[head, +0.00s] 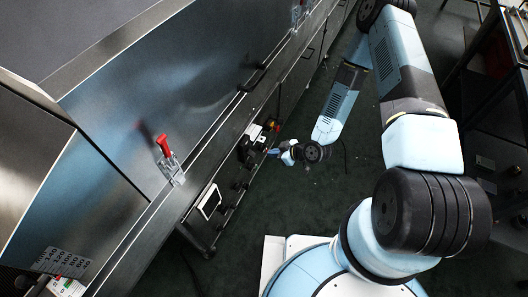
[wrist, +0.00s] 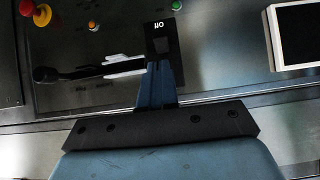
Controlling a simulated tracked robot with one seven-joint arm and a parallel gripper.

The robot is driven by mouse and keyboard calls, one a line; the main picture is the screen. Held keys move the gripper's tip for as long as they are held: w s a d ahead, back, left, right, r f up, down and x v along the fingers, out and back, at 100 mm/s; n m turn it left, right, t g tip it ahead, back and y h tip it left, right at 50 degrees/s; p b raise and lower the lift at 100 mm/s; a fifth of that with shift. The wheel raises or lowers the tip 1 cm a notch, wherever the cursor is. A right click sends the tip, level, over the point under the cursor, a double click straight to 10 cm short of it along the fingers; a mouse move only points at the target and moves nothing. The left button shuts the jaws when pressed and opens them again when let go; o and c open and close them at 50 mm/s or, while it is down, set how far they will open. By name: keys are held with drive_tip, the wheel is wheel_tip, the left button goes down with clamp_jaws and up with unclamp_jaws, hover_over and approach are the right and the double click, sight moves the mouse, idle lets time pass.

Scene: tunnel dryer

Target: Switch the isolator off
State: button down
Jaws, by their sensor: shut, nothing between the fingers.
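The isolator (wrist: 163,28) shows in the wrist view as a dark square plate with an upside-down "Off" label at the top centre. A long black handle-like shape (wrist: 75,74) with white patches beside it extends to the left; I cannot tell whether it is all one part. My gripper (wrist: 156,70) is shut and empty, its fingertips over the lower part of the plate. They hide part of it, and contact cannot be judged. In the head view my gripper (head: 272,152) is small, beside the control panel on the dryer's side.
In the head view a red toggle clamp (head: 165,146) stands on the steel housing. Dark floor lies right of the panel.

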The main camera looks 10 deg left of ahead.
drive_tip(key=shift+s+d+r, duration=0.15)
drive_tip(key=shift+d, duration=0.35)
drive_tip(key=shift+s+d+r, duration=0.1)
drive_tip(key=shift+s+d, duration=0.1)
drive_tip(key=shift+d, duration=0.35)
drive_tip(key=shift+s+d+r, duration=0.15)
drive_tip(key=shift+d, duration=0.35)
